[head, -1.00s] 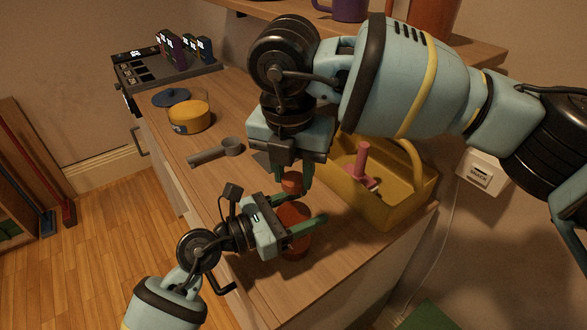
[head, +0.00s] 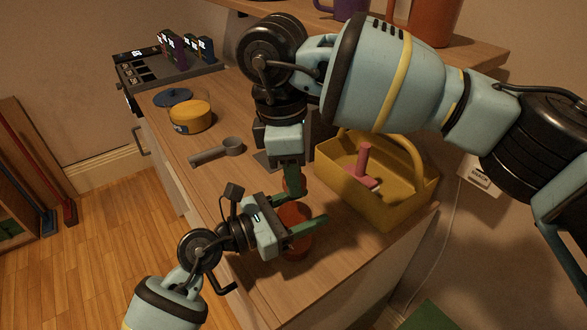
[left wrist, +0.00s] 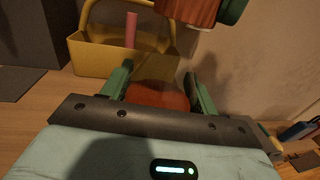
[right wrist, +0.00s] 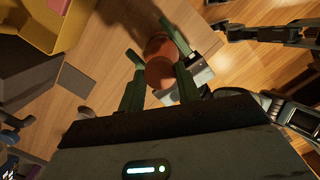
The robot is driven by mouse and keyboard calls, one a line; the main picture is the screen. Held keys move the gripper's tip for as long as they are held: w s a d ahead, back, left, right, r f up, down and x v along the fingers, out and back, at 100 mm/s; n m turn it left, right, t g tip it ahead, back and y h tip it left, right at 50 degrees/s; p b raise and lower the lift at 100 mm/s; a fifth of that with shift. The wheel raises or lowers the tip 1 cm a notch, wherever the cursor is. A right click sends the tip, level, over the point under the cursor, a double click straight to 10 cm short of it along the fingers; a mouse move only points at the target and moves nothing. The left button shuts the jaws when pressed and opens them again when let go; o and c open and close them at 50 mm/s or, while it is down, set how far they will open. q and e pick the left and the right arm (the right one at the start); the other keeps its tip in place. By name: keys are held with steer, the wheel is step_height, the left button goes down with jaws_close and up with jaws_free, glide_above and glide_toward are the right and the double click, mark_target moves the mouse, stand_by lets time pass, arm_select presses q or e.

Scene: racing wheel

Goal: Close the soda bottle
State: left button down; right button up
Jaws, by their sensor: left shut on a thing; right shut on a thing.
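The soda bottle (head: 296,246) is a red-orange body standing at the counter's near end. My left gripper (head: 302,209) is shut on its sides; the bottle also shows in the left wrist view (left wrist: 158,96). My right gripper (head: 293,190) points down above it and is shut on the red cap (right wrist: 160,72). In the head view its fingers hide much of the cap. In the left wrist view the cap (left wrist: 190,10) has a pale part below it, and a gap shows between this and the bottle body. The bottle's mouth is hidden.
A yellow basket (head: 402,207) with a pink-red item (head: 364,162) stands close behind the bottle. A grey scoop (head: 215,152), a yellow pot (head: 190,117) and a blue lid (head: 173,97) lie farther left. A shelf hangs above the counter.

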steer(key=o, duration=0.9)
steer(key=shift+r, duration=0.15)
steer(key=shift+r, duration=2.15)
steer(key=shift+c, duration=0.2)
